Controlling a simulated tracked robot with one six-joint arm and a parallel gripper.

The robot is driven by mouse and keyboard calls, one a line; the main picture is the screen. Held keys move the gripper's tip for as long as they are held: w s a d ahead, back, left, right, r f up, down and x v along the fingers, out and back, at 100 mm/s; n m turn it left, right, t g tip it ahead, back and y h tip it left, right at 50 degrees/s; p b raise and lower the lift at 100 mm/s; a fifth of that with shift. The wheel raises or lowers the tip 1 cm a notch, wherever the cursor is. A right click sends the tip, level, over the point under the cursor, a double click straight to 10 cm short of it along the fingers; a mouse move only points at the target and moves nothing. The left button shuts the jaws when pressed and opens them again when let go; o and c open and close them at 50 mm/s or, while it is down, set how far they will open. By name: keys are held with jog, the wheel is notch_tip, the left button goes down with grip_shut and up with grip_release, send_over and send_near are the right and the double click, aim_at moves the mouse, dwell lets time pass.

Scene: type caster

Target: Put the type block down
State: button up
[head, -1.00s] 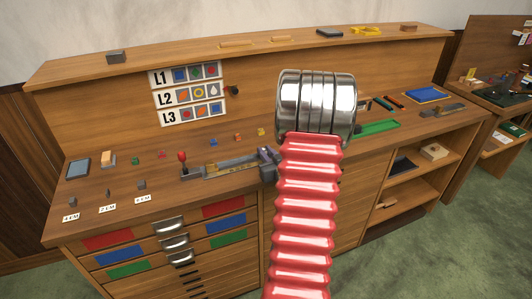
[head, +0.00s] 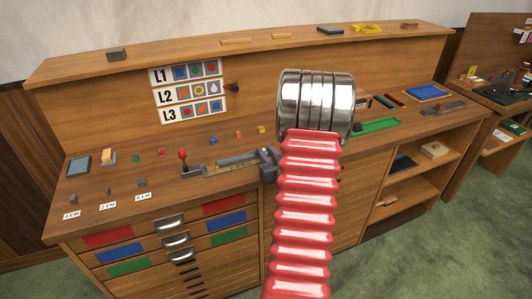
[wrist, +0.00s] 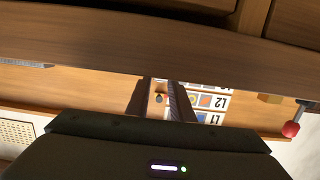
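Small grey blocks stand on the bench at the left behind white cards: one at the left card (head: 73,199), one at the middle card (head: 109,190) and one at the right card (head: 141,183). I cannot tell which of them, if any, is the type block. In the head view my gripper is hidden behind my red bellows arm. In the wrist view my gripper (wrist: 160,98) shows two dark fingers with a gap between them. I see no block in that gap. The picture board (wrist: 205,101) shows behind the fingers, upside down.
A caster (head: 230,164) with a red-knobbed lever (head: 183,155) sits mid-bench, its right end close to my arm. Small coloured blocks (head: 238,134) lie behind it. A green tray (head: 378,125) is at the right. The bench front between cards and lever looks clear.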

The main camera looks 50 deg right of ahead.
jog(key=shift+o, duration=1.4)
jog(key=shift+d+r, duration=0.1)
jog(key=shift+r, duration=0.55)
jog(key=v, duration=1.2)
jog(key=shift+f, duration=0.1)
